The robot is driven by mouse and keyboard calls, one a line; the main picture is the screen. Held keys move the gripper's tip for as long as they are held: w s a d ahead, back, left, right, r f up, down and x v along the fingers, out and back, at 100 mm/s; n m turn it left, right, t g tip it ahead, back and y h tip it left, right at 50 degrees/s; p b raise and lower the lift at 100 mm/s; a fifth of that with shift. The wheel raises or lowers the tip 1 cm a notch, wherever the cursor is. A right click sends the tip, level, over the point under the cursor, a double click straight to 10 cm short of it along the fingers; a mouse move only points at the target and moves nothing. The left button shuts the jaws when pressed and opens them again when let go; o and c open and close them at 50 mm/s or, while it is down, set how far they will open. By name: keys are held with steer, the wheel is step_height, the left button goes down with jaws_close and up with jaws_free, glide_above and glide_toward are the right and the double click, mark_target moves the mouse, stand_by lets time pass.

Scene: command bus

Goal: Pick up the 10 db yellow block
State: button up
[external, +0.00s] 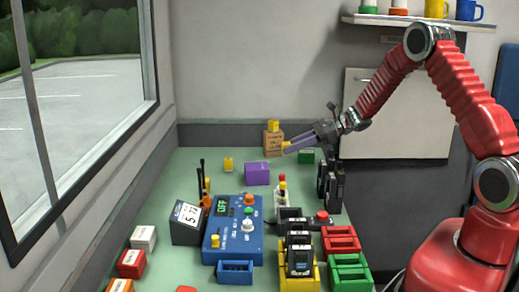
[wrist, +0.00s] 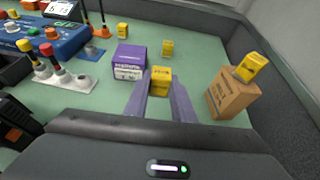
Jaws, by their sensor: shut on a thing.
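My gripper (external: 288,148) is at the far end of the table, in front of the cardboard box. In the wrist view its two purple fingers (wrist: 161,88) are shut on a yellow block (wrist: 161,77), which sits between the fingertips. In the external view the held block (external: 285,146) is small and partly hidden, and appears raised above the table. Other yellow blocks are a loose one (wrist: 167,48), another farther off (wrist: 123,30), and one on top of the cardboard box (wrist: 251,67). The block labels are too small to read.
A purple box (wrist: 129,62) stands left of the fingers and the cardboard box (wrist: 232,99) stands right. A blue control panel (external: 236,235), black radios (external: 330,185) and red and green trays (external: 341,240) crowd the nearer table.

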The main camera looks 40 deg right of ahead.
step_height(320, 180, up, 4)
steer(key=shift+r, duration=0.1)
stand_by(0.6)
